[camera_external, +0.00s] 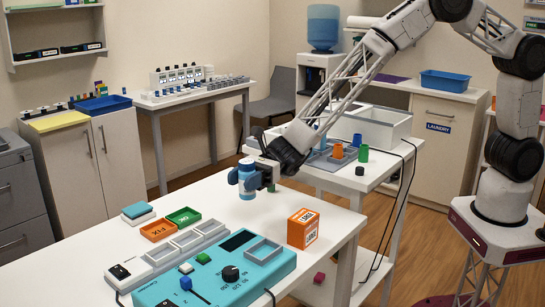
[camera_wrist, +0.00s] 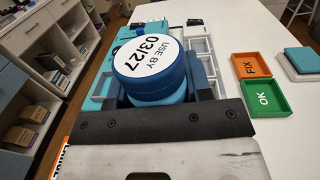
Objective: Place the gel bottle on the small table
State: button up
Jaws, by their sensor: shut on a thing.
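A blue-and-white bottle (camera_external: 246,186), which I take for the gel bottle, is upright over the near white table (camera_external: 225,230). In the wrist view its round cap (camera_wrist: 153,62) faces the camera and reads "USE BY 03/27". My gripper (camera_external: 247,175) is shut on it; its fingers also flank the bottle in the wrist view (camera_wrist: 165,85). I cannot tell whether the bottle's base touches the tabletop. A smaller white table (camera_external: 350,184) stands behind, right of the gripper, with trays and small cylinders on it. No label names the small table.
The near table holds a teal control panel (camera_external: 215,277), an orange box (camera_external: 303,228), an orange FIX tray (camera_external: 159,230), a green OK tray (camera_external: 184,216) and grey trays. The smaller table holds a white bin (camera_external: 376,127) and a black cylinder (camera_external: 359,171).

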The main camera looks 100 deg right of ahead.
jog(key=shift+f, duration=3)
jog(key=shift+f, duration=1.85)
jog(key=shift+f, duration=0.15)
jog(key=o, duration=1.1)
jog(key=shift+c, duration=0.2)
